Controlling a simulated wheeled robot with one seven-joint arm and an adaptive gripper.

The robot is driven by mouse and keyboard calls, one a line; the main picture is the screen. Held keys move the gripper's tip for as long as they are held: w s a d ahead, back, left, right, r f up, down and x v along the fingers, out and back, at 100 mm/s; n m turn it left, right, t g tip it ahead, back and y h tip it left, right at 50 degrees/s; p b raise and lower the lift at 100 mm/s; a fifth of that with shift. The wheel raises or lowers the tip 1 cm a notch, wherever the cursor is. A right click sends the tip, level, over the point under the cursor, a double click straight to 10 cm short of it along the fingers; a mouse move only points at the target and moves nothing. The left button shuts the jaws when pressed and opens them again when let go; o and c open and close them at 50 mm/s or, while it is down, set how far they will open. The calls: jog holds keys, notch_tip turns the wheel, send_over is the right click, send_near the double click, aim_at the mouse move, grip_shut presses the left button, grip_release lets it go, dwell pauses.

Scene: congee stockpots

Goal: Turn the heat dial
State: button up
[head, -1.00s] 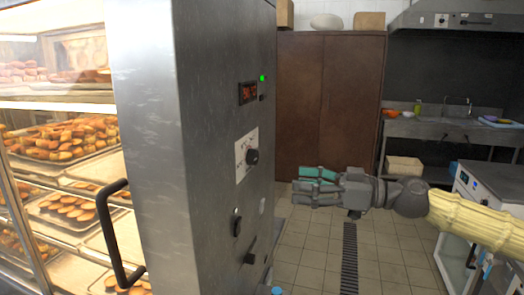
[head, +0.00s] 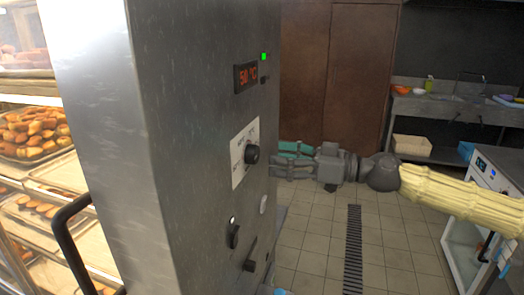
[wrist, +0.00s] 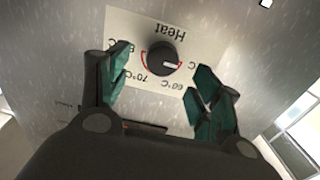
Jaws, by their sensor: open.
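The heat dial (head: 251,154) is a round black knob on a white label plate (head: 239,165) on the side of a steel cabinet. In the wrist view the dial (wrist: 161,58) shows upside down, with the word Heat, 60°C and 70°C marks, and a white pointer directed to the right. My gripper (head: 279,158) is at the cabinet's side, level with the dial.
A red display (head: 246,77) above the dial reads about 50 °C, beside a green light (head: 264,57). A black switch (head: 233,234) and a latch (head: 250,256) sit below. A black door handle (head: 72,240) projects at left. Tiled floor (head: 305,228) lies open at right.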

aim_at(257, 155)
jog(key=shift+p+x, duration=0.75)
jog(key=shift+x, duration=1.85)
jog(key=shift+s, duration=0.15)
jog(key=shift+r, duration=0.1)
jog(key=c, duration=1.1)
